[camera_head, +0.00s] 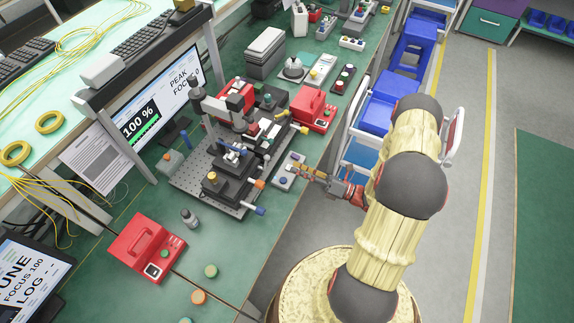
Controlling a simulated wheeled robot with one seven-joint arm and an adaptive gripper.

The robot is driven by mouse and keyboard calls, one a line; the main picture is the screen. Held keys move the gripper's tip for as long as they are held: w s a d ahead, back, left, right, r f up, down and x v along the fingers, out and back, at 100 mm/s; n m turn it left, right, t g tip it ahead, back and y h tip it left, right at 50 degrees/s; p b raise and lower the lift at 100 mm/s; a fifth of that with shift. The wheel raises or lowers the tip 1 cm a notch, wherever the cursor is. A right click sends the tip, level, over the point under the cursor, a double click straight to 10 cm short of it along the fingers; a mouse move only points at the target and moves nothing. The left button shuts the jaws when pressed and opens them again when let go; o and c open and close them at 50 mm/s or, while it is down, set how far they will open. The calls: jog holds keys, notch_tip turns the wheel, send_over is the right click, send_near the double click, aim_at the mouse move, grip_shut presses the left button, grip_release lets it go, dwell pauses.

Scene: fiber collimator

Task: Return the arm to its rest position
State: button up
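My arm reaches up from the lower right in the camera_head view and bends at a dark joint to the right of the bench. My gripper (300,168) points left, over or near the right edge of the green bench (255,220). Its tips are close to a small light box with a blue button (283,183). The gripper is small in this view, so I cannot tell whether its fingers are apart or hold anything. The optics breadboard (228,193), with its black stages, is left of the gripper, and I see a gap between them.
A red device (313,108) stands behind the gripper and another red case (145,248) at the front left. Blue bins (372,117) on a rack stand close behind my arm. A screen reading 100 % (150,110) is at the left. The floor at the right is clear.

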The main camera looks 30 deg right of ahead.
jog(key=shift+v, duration=0.75)
